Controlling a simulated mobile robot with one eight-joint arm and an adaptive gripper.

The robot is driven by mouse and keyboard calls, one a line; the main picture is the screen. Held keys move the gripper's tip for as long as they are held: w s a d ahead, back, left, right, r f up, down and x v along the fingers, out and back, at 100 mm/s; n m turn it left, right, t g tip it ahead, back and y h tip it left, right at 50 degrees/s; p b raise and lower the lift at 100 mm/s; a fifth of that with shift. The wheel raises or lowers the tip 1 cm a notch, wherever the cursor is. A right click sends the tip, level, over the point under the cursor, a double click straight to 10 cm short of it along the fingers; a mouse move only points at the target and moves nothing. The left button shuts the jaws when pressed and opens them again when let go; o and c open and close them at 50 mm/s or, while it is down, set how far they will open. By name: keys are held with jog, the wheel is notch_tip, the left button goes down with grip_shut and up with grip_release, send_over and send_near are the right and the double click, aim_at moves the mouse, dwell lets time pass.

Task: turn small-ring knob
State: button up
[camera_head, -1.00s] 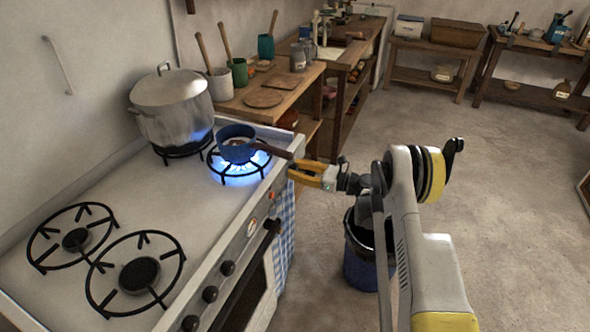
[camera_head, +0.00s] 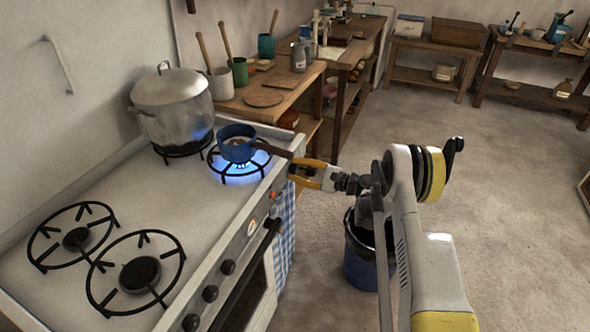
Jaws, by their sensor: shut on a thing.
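My gripper (camera_head: 293,170), with orange fingers, is at the far right end of the stove's front panel. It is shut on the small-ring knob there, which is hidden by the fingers. A small blue saucepan (camera_head: 235,138) with a dark handle stands on the far right ring (camera_head: 238,178), which burns with a blue flame. The handle points right, over the stove edge, close above my gripper.
A lidded steel pot (camera_head: 172,100) stands on the far left ring, with a blue glow beside it. The two near rings (camera_head: 140,275) are bare. Several black knobs (camera_head: 210,293) line the front panel. A checked towel (camera_head: 285,235) hangs below. A bin (camera_head: 360,262) stands on the floor.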

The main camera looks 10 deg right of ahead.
jog(key=shift+n, duration=1.1)
jog(key=o, duration=1.2)
jog(key=v, duration=1.2)
